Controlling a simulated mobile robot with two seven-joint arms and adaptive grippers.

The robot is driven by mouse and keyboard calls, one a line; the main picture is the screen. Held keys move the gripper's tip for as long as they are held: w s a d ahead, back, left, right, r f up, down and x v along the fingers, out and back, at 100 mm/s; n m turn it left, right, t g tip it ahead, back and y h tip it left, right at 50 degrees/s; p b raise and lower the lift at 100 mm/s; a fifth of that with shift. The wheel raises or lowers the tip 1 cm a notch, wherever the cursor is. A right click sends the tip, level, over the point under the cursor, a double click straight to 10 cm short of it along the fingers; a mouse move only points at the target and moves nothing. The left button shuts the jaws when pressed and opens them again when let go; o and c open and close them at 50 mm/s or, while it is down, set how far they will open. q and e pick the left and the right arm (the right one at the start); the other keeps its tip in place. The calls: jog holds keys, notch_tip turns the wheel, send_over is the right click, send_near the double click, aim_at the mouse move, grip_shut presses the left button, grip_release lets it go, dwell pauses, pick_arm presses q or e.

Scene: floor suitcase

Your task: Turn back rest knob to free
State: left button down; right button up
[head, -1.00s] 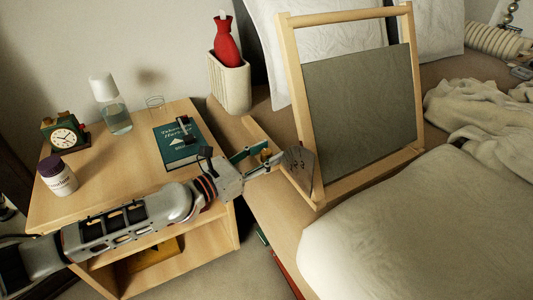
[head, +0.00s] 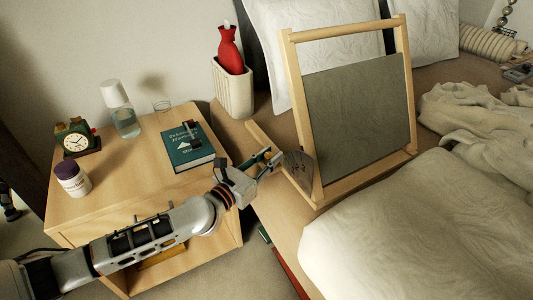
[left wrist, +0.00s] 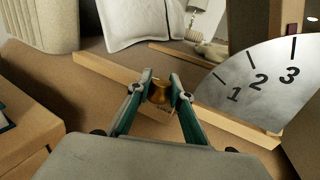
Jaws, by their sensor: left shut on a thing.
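The back rest (head: 358,110) stands tilted up on the bed, a light wooden frame with a grey-green panel. A grey dial plate (head: 300,165) is at its lower left side; the left wrist view shows the plate (left wrist: 262,85) marked 1, 2 and 3. In the head view, the left gripper (head: 270,157) hides the knob. My right gripper is out of view.
A nightstand (head: 130,175) under my left arm carries a clock (head: 75,141), a pill bottle (head: 72,180), a carafe (head: 121,112) and a green book (head: 187,148). A white holder (head: 232,90) with a red bottle stands behind. Bedding (head: 400,220) lies at the right.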

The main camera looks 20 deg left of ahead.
pick_arm(q)
jog(key=shift+d+r+n+y+p, duration=0.15)
jog(key=shift+r+n+y+p, duration=0.25)
jog(key=shift+r+n+y, duration=0.3)
jog(key=y, duration=0.1)
jog(key=n+y+p, duration=0.1)
jog(key=y, duration=0.1)
jog(key=shift+f+n+t, duration=0.3)
jog(key=shift+f, duration=0.05)
jog(key=n+y, duration=0.1)
jog(key=y, duration=0.1)
jog(key=f+n+y, duration=0.1)
jog(key=y, duration=0.1)
jog(key=shift+s+f+n+g+y+b, duration=0.1)
jog(key=shift+n+g+y+b, duration=0.6)
jog(key=shift+n+y, duration=0.8)
jog(key=shift+a+y, duration=0.2)
jog(key=shift+y, duration=0.5)
jog(key=shift+r+n, duration=0.25)
jog(key=shift+n, duration=0.05)
jog(key=c, duration=1.8)
grip_release()
jog(key=shift+v, duration=3.7)
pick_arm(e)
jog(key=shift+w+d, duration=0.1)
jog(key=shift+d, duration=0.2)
